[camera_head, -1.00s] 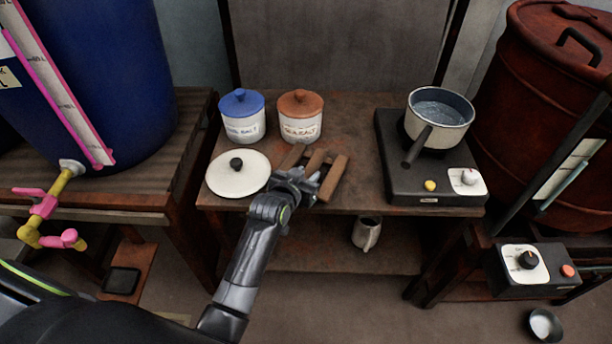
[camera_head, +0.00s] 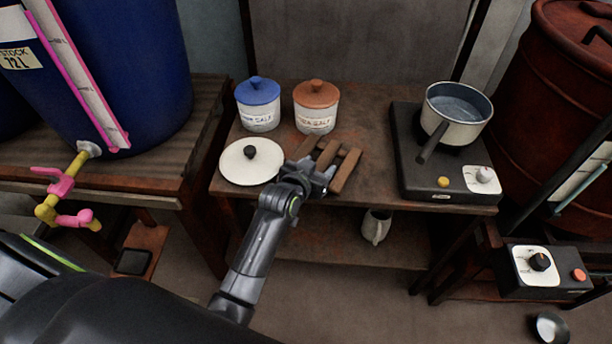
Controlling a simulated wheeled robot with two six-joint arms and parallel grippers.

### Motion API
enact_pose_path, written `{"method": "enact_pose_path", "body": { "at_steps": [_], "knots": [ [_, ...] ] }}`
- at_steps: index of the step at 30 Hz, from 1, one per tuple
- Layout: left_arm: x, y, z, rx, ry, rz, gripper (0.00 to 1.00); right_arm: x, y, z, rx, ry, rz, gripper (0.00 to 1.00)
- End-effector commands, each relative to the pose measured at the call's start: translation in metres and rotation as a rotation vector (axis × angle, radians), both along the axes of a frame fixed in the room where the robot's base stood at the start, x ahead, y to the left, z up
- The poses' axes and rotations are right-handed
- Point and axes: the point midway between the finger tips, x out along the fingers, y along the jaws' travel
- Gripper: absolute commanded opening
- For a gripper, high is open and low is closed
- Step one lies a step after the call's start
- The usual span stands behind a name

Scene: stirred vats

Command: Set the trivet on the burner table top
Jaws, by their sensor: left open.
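The trivet (camera_head: 346,169) is made of brown wooden bars and lies on the burner table top (camera_head: 368,126), near its front edge, right of the white lid. My left gripper (camera_head: 318,170) is open at the trivet's near left side, and its fingers overlap the bars in the picture. I cannot tell whether they touch it. The gripper hides part of the trivet. My right gripper is not in view.
A white lid (camera_head: 240,164) lies left of the trivet. A blue-lidded jar (camera_head: 258,117) and a brown-lidded jar (camera_head: 316,120) stand behind. A saucepan (camera_head: 462,128) sits on the black burner (camera_head: 420,181) at right. A mug (camera_head: 376,227) stands on the lower shelf.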

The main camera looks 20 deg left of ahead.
Motion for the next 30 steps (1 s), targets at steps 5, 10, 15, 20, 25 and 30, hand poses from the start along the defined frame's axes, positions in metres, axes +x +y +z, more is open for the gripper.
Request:
{"method": "enact_pose_path", "body": {
  "at_steps": [5, 10, 15, 20, 25, 30],
  "knots": [
    [-0.029, 0.003, 0.012, -0.002, 0.001, 0.002, 0.52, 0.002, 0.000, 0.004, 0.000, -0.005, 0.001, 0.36],
    [-0.060, 0.007, 0.025, -0.004, 0.001, 0.002, 0.52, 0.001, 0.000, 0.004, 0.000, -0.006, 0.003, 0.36],
    [-0.084, 0.009, 0.035, -0.002, 0.001, 0.001, 0.52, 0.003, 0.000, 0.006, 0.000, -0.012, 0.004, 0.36],
    [-0.097, 0.011, 0.040, -0.002, 0.001, 0.001, 0.52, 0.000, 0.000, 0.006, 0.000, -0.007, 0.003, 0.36],
    [-0.101, 0.011, 0.042, 0.000, 0.001, 0.000, 0.52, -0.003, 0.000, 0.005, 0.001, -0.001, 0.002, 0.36],
    [-0.100, 0.011, 0.042, 0.000, 0.001, -0.001, 0.52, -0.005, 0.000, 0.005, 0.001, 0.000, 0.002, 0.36]
  ]
}}
